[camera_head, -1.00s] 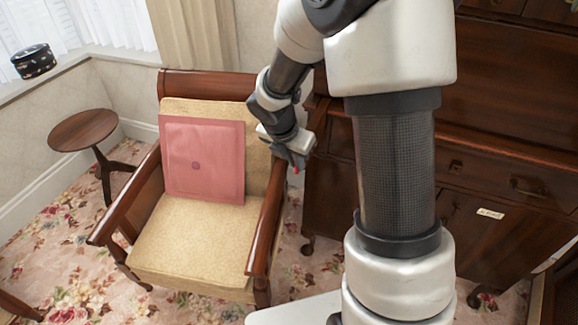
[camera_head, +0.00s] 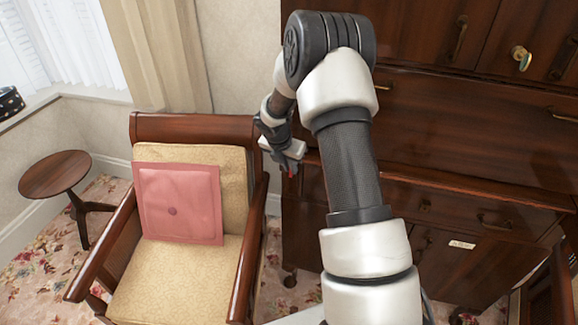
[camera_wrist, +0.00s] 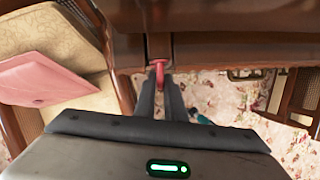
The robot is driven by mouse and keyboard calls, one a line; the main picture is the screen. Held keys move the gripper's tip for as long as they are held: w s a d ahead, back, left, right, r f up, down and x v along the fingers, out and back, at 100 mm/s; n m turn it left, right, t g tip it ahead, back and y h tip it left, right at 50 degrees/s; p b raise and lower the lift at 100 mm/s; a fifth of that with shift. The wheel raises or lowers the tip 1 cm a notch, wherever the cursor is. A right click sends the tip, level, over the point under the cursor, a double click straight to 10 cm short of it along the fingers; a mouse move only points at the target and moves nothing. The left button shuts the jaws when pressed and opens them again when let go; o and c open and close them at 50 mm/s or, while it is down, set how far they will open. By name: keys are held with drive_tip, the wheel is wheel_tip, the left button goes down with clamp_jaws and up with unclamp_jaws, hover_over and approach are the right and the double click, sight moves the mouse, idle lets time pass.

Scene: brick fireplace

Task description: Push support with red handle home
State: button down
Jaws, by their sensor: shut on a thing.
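The red handle (camera_wrist: 159,74) shows at the tips of my gripper (camera_wrist: 163,84) in the wrist view. My gripper's two dark fingers are shut on it. The handle sits at the front of a narrow reddish-brown wooden support (camera_wrist: 159,46) at the edge of the dark wooden desk (camera_wrist: 230,30). In the head view, my gripper (camera_head: 290,163) is at the left front of the desk, and a small red spot of the handle (camera_head: 292,173) shows below it. The arm and fingers hide most of the support, so I cannot tell how far it stands out.
A wooden armchair (camera_head: 248,255) with a pink cushion (camera_head: 180,203) stands just left of the desk, close to my gripper. A small round table (camera_head: 55,173) stands farther left. A floral carpet (camera_head: 273,270) shows in the narrow gap between chair and desk.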

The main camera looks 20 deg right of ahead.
drive_tip(key=shift+d+r, duration=0.1)
drive_tip(key=shift+d, duration=0.25)
drive_tip(key=c, duration=1.9)
unclamp_jaws()
drive_tip(key=shift+w, duration=0.15)
drive_tip(key=shift+o, duration=0.2)
drive_tip(key=shift+a, duration=0.1)
drive_tip(key=shift+a+r, duration=0.2)
drive_tip(key=shift+r, duration=0.25)
drive_tip(key=v, duration=1.6)
drive_tip(key=shift+s, duration=0.25)
drive_tip(key=shift+r, duration=0.15)
